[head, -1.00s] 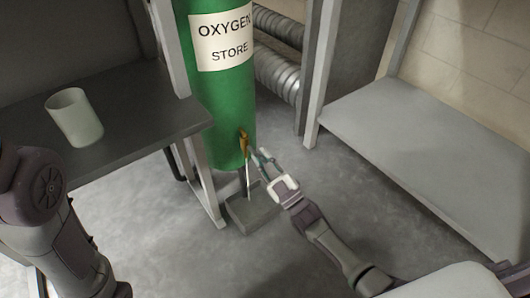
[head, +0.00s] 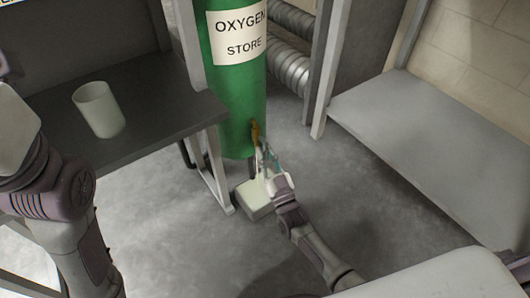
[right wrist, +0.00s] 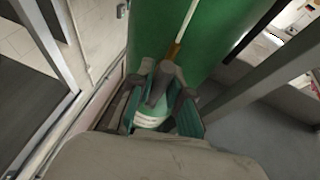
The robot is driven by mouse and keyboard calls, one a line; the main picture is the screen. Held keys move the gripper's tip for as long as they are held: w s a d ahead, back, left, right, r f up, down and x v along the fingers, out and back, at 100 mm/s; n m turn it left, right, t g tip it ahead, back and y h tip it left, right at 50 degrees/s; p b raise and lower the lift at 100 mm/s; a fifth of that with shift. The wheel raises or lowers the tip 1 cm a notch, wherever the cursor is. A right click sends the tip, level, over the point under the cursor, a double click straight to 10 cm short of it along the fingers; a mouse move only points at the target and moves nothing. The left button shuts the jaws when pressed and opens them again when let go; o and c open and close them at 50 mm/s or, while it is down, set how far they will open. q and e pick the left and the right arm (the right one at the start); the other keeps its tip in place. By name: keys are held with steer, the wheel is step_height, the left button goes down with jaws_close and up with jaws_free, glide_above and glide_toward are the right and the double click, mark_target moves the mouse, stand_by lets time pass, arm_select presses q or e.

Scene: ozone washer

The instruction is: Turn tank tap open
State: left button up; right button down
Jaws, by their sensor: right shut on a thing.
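The green tank (head: 233,95) stands upright behind the table and carries a label reading OXYGEN STORE. A small brass tap (head: 256,134) is low on its front. My right gripper (head: 264,161) is at the tap, with its fingers closed on it. The fingers hide much of the tap. My left arm shows at the left of the head view, but its gripper is out of view.
A small pale box (head: 255,203) sits on the floor below the tap. A dark table (head: 150,125) with a white cup (head: 99,110) is to the left. A grey shelf (head: 420,150) and frame posts are to the right. Open floor lies in front.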

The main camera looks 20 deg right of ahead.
mark_target(265, 142)
steer(key=shift+f, duration=0.1)
steer(key=c, duration=1.1)
jaws_free()
step_height(265, 142, up, 10)
steer(key=shift+r, duration=0.1)
